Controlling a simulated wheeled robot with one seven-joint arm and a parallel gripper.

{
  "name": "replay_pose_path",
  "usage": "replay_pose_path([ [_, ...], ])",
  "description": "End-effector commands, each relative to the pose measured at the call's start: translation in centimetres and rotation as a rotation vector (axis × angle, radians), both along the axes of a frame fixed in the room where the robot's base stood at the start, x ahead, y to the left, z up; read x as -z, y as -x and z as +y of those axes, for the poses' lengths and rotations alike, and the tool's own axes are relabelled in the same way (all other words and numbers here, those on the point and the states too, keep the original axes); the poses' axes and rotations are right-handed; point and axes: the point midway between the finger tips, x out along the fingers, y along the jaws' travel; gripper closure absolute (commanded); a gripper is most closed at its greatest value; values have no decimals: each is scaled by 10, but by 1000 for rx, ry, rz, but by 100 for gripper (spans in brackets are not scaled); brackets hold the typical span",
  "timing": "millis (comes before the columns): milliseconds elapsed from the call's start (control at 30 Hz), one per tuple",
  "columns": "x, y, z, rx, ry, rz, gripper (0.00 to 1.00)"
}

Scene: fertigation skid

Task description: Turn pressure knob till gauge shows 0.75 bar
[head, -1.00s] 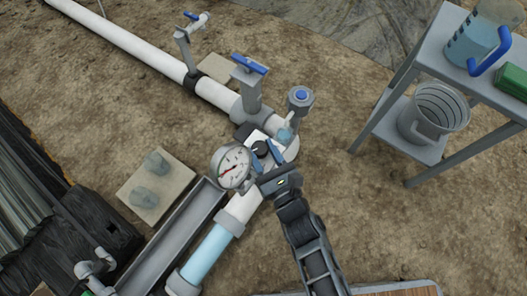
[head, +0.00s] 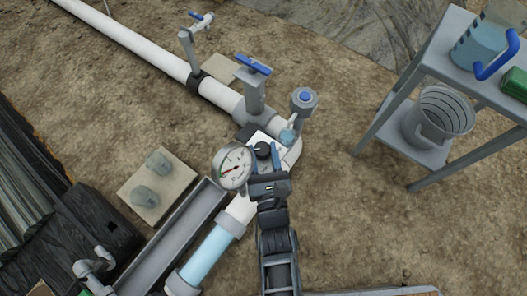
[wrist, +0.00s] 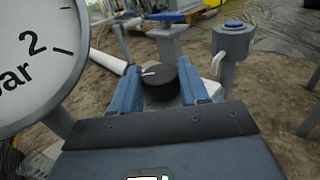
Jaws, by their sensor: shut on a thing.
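The black pressure knob (head: 262,149) with a white pointer line stands on the white pipe section; it also shows in the wrist view (wrist: 161,82). The round white pressure gauge (head: 232,168) is just left of it. In the wrist view the gauge (wrist: 33,58) is cut off, with only "2" and part of "bar" showing. In the head view its dial is too small to read exactly. My gripper (head: 267,163) reaches the knob from below in the picture. Its blue fingers (wrist: 158,88) are shut on the knob, one on each side.
A blue-handled valve (head: 253,65) and a blue-capped grey fitting (head: 303,98) stand close behind the knob. A grey metal shelf (head: 432,65) with jugs is at the right. A slab with two grey pieces (head: 140,208) lies left. Bare soil lies between pipe and shelf.

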Motion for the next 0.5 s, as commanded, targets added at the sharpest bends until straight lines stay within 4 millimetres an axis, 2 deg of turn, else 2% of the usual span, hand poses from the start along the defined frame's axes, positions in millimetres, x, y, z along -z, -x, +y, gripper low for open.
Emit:
replay_pose_path([
  [433,-1,0,1,2,2,-2,86],
  [467,-1,0,1,2,2,-2,54],
  [500,-1,0,1,2,2,-2,51],
])
